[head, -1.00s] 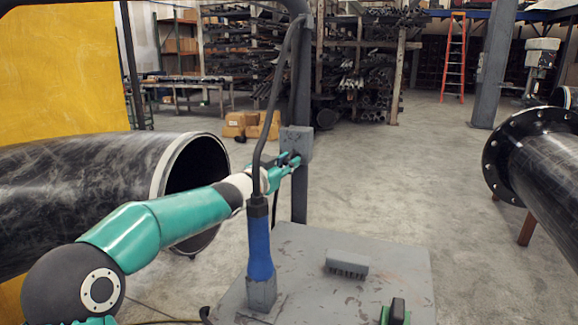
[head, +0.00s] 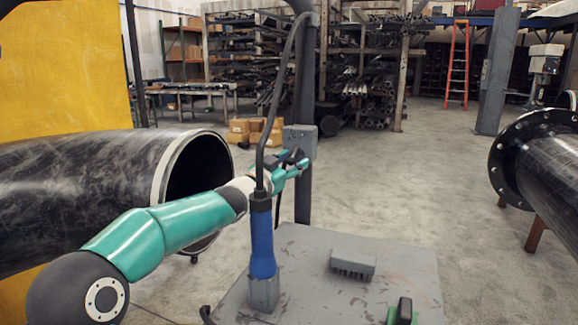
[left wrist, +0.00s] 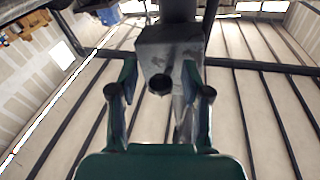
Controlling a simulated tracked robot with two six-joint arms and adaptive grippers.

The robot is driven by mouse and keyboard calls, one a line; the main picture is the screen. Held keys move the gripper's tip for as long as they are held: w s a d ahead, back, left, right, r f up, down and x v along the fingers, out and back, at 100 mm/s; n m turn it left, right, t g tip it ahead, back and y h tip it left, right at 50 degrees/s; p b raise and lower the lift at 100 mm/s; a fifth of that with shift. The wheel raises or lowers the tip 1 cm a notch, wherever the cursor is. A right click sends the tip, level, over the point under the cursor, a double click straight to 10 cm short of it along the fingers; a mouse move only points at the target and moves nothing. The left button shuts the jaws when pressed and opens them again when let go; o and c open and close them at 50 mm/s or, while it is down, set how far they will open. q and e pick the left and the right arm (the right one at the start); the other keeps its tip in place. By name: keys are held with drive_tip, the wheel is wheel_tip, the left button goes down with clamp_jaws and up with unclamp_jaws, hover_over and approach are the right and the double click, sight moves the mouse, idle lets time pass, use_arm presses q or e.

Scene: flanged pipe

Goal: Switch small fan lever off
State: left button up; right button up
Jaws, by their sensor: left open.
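A grey switch box (head: 300,140) is fixed to the dark upright post above the cart. In the left wrist view the box (left wrist: 168,50) shows a dark round knob-like end (left wrist: 160,84) on its near face, which looks like the lever seen nearly end on. My left gripper (head: 298,167) is at the lower front of the box in the head view. In the left wrist view its two fingers (left wrist: 160,90) are open, one on each side of the knob. I cannot tell whether they touch it.
A blue-handled tool (head: 262,245) with a black hose stands upright on the grey cart top (head: 310,290), just in front of my left wrist. A grey brush-like block (head: 352,263) lies on the cart. A large black pipe (head: 90,185) is at left, a flanged pipe (head: 550,165) at right.

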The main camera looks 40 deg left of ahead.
use_arm(q)
drive_tip(key=s+f, duration=0.1)
drive_tip(key=s, duration=1.1)
drive_tip(key=shift+d, duration=0.15)
drive_tip(key=shift+f, duration=0.15)
